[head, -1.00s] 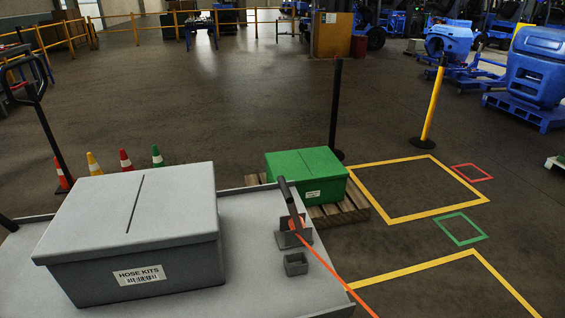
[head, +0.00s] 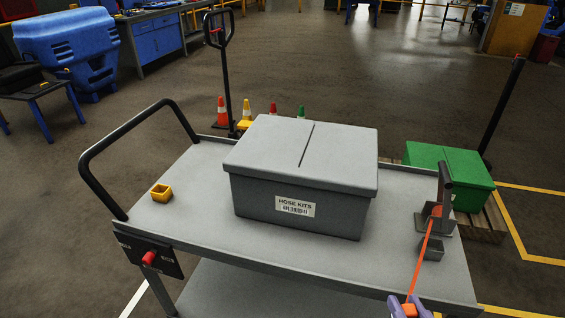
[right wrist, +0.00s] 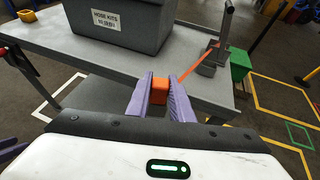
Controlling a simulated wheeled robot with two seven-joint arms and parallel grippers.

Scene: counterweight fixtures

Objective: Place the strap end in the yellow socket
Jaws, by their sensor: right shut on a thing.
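The orange strap end (head: 410,310) is a small block between the purple fingers of my right gripper (head: 409,306), at the bottom of the head view. The right wrist view shows the same block (right wrist: 159,93) with the gripper shut on it. From it an orange strap (head: 421,262) runs taut up to a dark bracket with a post (head: 438,217) at the cart's right end. The yellow socket (head: 161,194) is a small open-topped box on the cart's left part, far from my right gripper. A purple part at the right wrist view's left edge appears to be my left gripper (right wrist: 12,150).
A large grey lidded box (head: 300,180) labelled HOSE KITS stands mid-cart, between the strap end and the yellow socket. A grey socket (head: 430,249) sits beside the bracket. The cart (head: 270,243) has a black handle (head: 105,150) at left. Its front strip is clear.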

